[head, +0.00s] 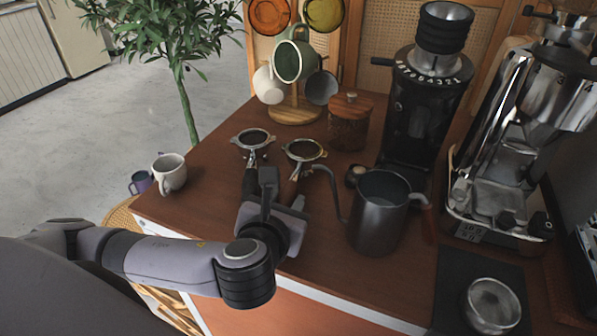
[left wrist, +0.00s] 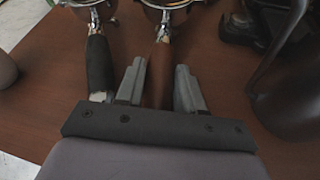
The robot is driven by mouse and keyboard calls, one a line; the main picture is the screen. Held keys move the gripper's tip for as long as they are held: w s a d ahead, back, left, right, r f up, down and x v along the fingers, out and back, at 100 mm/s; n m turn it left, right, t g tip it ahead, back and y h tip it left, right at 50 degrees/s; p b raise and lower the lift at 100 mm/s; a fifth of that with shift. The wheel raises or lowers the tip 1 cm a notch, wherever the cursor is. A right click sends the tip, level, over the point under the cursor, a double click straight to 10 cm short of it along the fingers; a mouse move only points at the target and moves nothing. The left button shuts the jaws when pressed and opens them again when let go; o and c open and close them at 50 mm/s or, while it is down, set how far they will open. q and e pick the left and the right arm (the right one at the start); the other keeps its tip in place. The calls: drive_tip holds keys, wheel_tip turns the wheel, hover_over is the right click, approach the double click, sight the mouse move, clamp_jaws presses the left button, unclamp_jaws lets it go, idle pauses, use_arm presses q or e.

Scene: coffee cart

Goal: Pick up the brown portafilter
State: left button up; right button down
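Two portafilters lie side by side on the wooden cart top. The brown portafilter (head: 304,152) is the right one; its brown handle (left wrist: 159,75) shows in the left wrist view. The other portafilter (head: 253,140) has a black handle (left wrist: 99,65) and lies just to its left. My left gripper (left wrist: 162,80) is open, with one finger on each side of the brown handle and a small gap on both sides. In the head view my left gripper (head: 284,190) covers most of the handles. My right gripper is in neither view.
A dark gooseneck kettle (head: 377,212) stands close to the right. A white cup (head: 169,173) is at the left edge. A mug tree (head: 297,112), a lidded jar (head: 349,122) and a black grinder (head: 415,110) stand behind. Bare wood lies front left.

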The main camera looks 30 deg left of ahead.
use_arm(q)
clamp_jaws()
drive_tip(key=shift+r, duration=0.1)
drive_tip(key=shift+r, duration=0.15)
